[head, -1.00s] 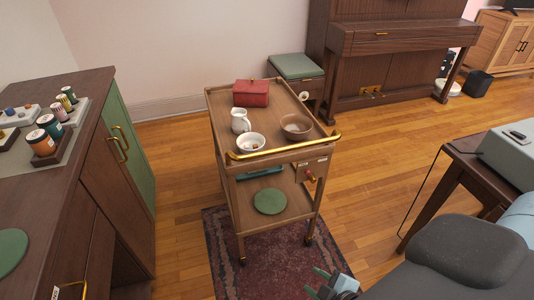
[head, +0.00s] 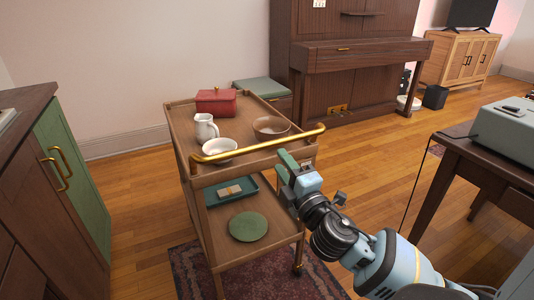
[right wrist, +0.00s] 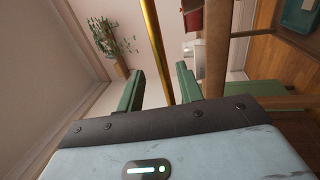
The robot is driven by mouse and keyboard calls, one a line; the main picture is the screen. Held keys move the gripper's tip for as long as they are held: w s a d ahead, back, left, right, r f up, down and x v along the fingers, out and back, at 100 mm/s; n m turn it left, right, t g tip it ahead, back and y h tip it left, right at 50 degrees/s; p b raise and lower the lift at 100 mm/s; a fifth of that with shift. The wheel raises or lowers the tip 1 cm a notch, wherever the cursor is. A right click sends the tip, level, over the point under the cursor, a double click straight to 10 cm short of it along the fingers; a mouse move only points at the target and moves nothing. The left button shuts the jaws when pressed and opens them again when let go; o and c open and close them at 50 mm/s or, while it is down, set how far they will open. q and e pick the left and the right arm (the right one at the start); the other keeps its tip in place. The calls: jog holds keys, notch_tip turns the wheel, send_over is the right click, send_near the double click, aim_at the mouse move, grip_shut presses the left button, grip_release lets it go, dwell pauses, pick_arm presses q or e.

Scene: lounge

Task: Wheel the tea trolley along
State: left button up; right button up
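The wooden tea trolley (head: 240,122) stands in the middle of the head view, with a gold push handle (head: 262,146) along its near edge. The handle also shows in the right wrist view (right wrist: 156,45), running lengthwise between the fingers in the picture. My right gripper (head: 286,160) is just below the right part of the handle. In the right wrist view its two green fingers (right wrist: 160,74) are apart, with nothing clamped. I cannot tell whether the bar lies fully between them. My left gripper is not in view.
The trolley carries a red box (head: 216,103), white jug (head: 206,128), white bowl (head: 219,150), brown bowl (head: 271,128) and green disc (head: 248,226). A cabinet (head: 75,190) stands left, a piano (head: 350,65) behind, a dark table (head: 480,160) right. A rug (head: 190,270) lies under the trolley.

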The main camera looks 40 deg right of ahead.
aim_at(271, 147)
jog(key=shift+b+x, duration=0.35)
jog(key=shift+x, duration=3.55)
jog(key=shift+c, duration=0.4)
grip_shut()
